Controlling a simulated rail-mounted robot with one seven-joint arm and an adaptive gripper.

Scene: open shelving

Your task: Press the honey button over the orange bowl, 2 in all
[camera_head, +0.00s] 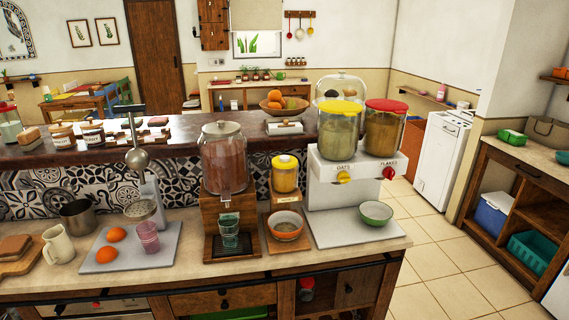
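The honey dispenser is a small jar of amber content with a yellow lid (285,172), on a wooden stand (286,199) on the counter. A small pale label or button shows on the front of the stand, too small to make out. The orange bowl (287,236) sits on the stand's base directly below the jar. Its inside looks pale brown; I cannot tell what is in it. My gripper is not in view.
A large glass drink dispenser (224,160) with a glass (229,231) stands close on the left. The white oats and flakes dispenser (352,183) and a green bowl (375,213) stand on the right. A metal juicer (138,158), pink glass (149,236) and oranges (107,256) are farther left.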

